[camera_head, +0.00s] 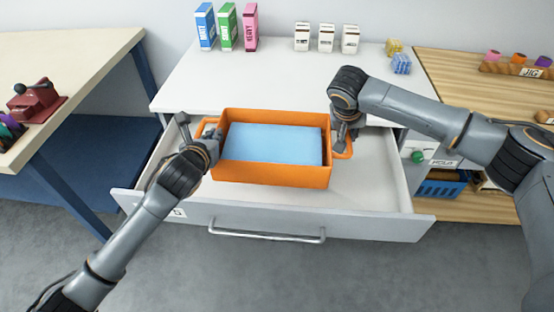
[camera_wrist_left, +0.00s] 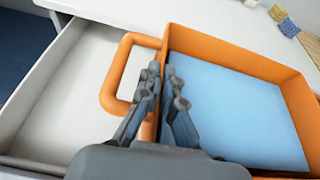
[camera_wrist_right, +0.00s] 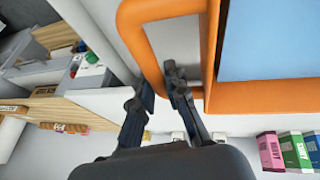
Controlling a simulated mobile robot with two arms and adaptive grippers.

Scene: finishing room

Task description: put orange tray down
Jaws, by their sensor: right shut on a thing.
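The orange tray (camera_head: 275,176) is level over the open white drawer, with a light blue block (camera_head: 270,145) inside. I cannot tell whether its bottom touches the drawer floor. It also shows in the left wrist view (camera_wrist_left: 235,57) and the right wrist view (camera_wrist_right: 255,97). My left gripper (camera_wrist_left: 163,72) is at the tray's left side by the handle, one finger on each side of the wall; its grip is unclear. My right gripper (camera_wrist_right: 160,82) is shut on the tray's right handle (camera_wrist_right: 135,38). The drawer (camera_head: 375,185) is pulled out, with bare floor beside the tray.
Blue, green and pink boxes (camera_head: 228,27) and several small white boxes (camera_head: 326,38) stand on the white top behind the drawer. A yellow and a blue block (camera_head: 401,64) lie at its right. A wooden bench (camera_head: 465,85) is right; a table with a red tool (camera_head: 38,103) is left.

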